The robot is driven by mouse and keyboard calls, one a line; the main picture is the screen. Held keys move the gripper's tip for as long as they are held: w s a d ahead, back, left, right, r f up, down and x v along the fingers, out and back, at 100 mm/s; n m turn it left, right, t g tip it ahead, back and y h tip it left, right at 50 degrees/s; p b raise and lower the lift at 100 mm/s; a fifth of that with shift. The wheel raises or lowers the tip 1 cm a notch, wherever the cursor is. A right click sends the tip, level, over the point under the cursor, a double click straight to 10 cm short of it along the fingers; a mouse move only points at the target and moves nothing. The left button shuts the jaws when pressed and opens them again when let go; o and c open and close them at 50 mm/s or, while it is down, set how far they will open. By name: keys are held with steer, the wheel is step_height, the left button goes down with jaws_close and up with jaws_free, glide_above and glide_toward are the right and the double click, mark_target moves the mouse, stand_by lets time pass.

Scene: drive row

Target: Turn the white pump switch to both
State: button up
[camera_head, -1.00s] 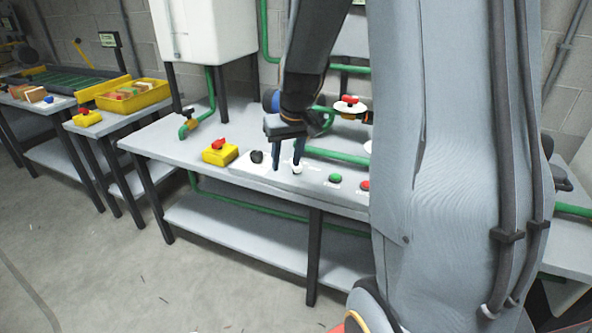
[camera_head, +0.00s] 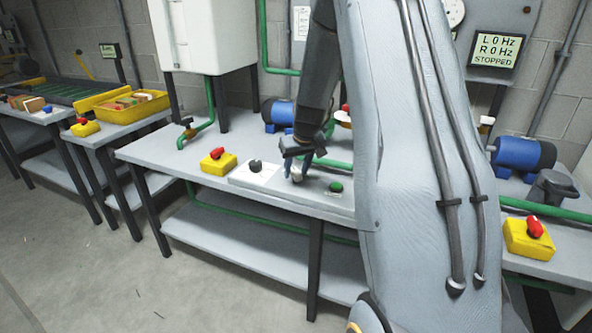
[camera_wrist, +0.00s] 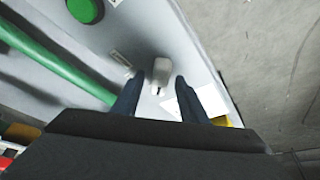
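The white pump switch (camera_head: 297,178) is a small white knob on the panel on the bench, partly hidden by my gripper in the head view. My gripper (camera_head: 294,171) is low over the panel, at the knob. In the wrist view the switch (camera_wrist: 161,72) shows as a pale rounded handle between and just ahead of the tips of my gripper (camera_wrist: 156,80). The fingers are open, with a gap on each side of the knob. Small labels lie around the switch, too small to read.
A black knob (camera_head: 255,166) and a green button (camera_head: 336,187) flank the switch. A yellow box with a red knob (camera_head: 217,162) stands left. Green pipe (camera_wrist: 50,60) runs near my gripper. A display (camera_head: 494,50) reads L 0 Hz, R 0 Hz, STOPPED.

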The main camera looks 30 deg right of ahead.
steer(key=shift+c, duration=0.3)
jaws_close()
